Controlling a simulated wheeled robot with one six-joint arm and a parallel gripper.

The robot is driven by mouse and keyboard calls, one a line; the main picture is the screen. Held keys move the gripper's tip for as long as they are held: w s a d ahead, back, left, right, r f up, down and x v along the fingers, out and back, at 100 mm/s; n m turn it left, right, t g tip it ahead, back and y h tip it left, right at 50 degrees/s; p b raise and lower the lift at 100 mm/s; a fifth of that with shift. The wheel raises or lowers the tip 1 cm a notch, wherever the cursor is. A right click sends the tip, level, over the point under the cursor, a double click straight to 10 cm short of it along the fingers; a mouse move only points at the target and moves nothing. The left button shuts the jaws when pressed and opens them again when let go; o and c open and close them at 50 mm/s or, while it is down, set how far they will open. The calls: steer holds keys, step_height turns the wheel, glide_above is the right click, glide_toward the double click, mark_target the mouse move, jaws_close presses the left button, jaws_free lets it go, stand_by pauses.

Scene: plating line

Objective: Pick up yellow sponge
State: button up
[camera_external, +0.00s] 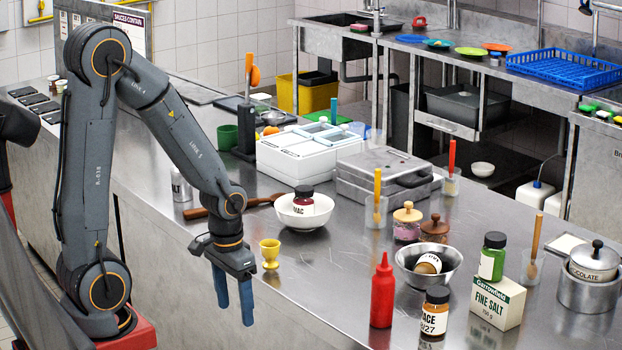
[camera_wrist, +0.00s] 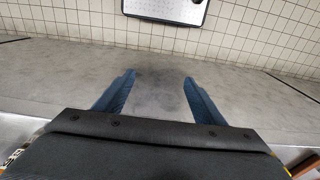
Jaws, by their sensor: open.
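I cannot make out a yellow sponge for certain in either view. Several small green items, one with some yellow, lie at the far right edge of the external view, too small to identify. My gripper (camera_external: 234,300) hangs fingers down at the front edge of the steel counter, near a yellow egg cup (camera_external: 270,252). In the wrist view my gripper (camera_wrist: 160,80) has its blue fingers spread apart with nothing between them but grey surface.
On the counter stand a white bowl (camera_external: 304,219) with a jar in it, a red bottle (camera_external: 383,292), a steel bowl (camera_external: 452,270) and a salt box (camera_external: 497,302). A blue rack (camera_external: 563,69) sits on the back sink bench. The counter's front middle is clear.

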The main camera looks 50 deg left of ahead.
steer(key=c, duration=0.3)
stand_by(0.4)
